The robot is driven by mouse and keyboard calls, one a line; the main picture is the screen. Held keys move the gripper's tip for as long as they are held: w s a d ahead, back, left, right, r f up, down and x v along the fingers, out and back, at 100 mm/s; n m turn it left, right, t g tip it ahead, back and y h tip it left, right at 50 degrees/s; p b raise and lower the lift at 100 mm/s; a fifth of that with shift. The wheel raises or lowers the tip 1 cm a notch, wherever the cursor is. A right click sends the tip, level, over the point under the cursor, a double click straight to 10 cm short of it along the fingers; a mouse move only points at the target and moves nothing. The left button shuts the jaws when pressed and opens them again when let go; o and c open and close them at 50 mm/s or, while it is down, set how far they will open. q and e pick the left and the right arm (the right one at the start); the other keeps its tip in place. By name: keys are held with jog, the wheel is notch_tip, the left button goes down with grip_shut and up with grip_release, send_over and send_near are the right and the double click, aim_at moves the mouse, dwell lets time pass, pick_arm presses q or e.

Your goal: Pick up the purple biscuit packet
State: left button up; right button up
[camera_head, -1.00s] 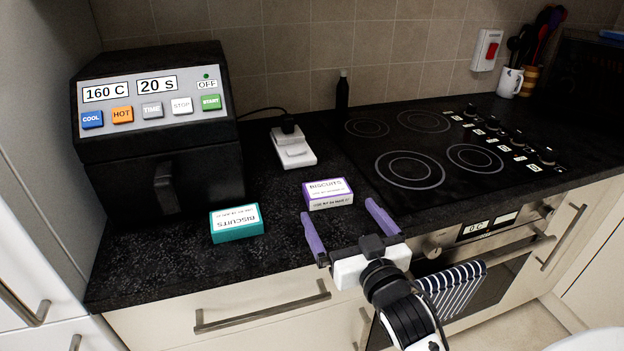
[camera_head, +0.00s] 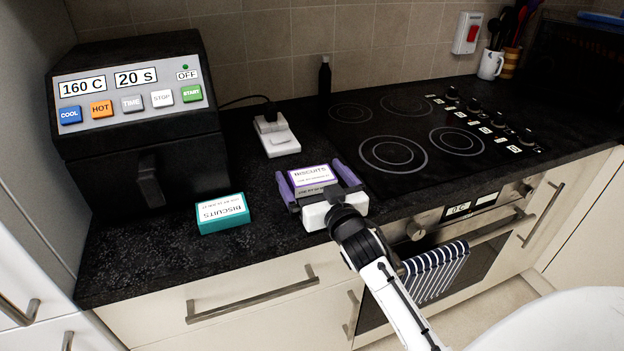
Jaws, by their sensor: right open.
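The purple biscuit packet (camera_head: 312,178) lies on the black worktop, left of the hob. Its top is white with a purple border and reads "BISCUITS". My right gripper (camera_head: 314,175) is open, with its two purple fingers on either side of the packet, one to the left and one to the right. A small gap may remain at each side; I cannot tell if they touch. The palm is just in front of the packet's near edge. My left gripper is not in view.
A teal biscuit packet (camera_head: 222,213) lies to the left on the worktop (camera_head: 150,255). A black air fryer (camera_head: 135,130) stands behind it. A white socket block (camera_head: 277,136) is behind the purple packet. The hob (camera_head: 400,165) is to the right, with a dark bottle (camera_head: 325,77) behind.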

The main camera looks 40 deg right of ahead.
jog(key=c, duration=1.2)
